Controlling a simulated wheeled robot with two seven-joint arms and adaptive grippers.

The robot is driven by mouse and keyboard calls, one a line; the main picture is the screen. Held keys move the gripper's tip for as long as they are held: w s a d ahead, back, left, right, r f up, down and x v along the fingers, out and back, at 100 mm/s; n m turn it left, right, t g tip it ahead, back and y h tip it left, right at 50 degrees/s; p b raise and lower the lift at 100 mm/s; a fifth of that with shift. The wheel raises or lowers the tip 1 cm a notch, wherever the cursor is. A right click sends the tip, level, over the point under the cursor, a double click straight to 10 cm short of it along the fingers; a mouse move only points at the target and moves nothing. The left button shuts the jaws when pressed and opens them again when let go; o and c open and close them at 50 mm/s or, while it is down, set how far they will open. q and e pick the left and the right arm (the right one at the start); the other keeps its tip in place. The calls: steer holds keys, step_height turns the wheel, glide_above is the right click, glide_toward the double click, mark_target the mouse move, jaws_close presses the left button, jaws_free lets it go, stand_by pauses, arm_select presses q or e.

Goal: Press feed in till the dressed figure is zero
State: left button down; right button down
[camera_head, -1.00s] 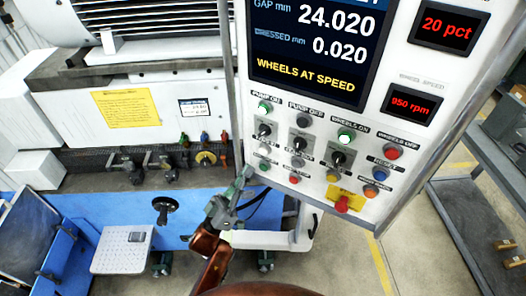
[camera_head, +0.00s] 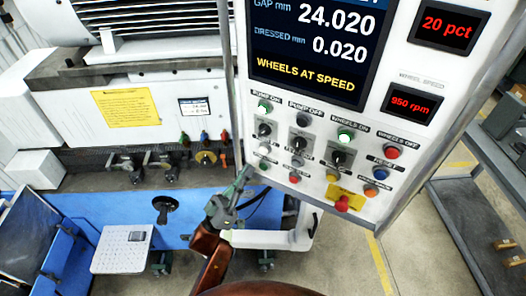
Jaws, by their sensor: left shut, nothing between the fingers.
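The control panel (camera_head: 330,190) carries a screen (camera_head: 312,47) that reads gap 24.020 mm, dressed 0.020 mm and "WHEELS AT SPEED". My left gripper (camera_head: 246,173) is shut and empty, its tips pointing up at the panel's lower left edge. The tips are just below and left of a pale button (camera_head: 264,150) in the lower left of the panel; whether they touch the panel I cannot tell. The small labels of the lower buttons, feed in among them, are too small to read. My right gripper is out of view.
A red knob on a yellow plate (camera_head: 344,201) sits at the panel's lower right. Displays read 20 pct (camera_head: 447,25) and 950 rpm (camera_head: 411,103). A grey cart (camera_head: 470,215) stands right; the machine (camera_head: 60,125) stands left.

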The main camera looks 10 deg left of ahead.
mark_target(264, 150)
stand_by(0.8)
arm_select(q)
steer(key=s+m, duration=0.1)
steer(key=m, duration=0.5)
steer(key=s+m+g+h, duration=0.1)
steer(key=m, duration=0.6)
steer(key=s+a+m+p, duration=0.1)
steer(key=m, duration=0.6)
steer(key=shift+s+g+h, duration=0.3)
steer(key=shift+s+g, duration=0.05)
steer(key=shift+g, duration=0.05)
steer(key=shift+w, duration=0.1)
steer(key=w+d+b, duration=0.1)
steer(key=w+d, duration=0.1)
steer(key=w, duration=0.6)
steer(key=shift+w+d, duration=0.15)
steer(key=shift+d, duration=0.15)
steer(key=shift+w, duration=0.1)
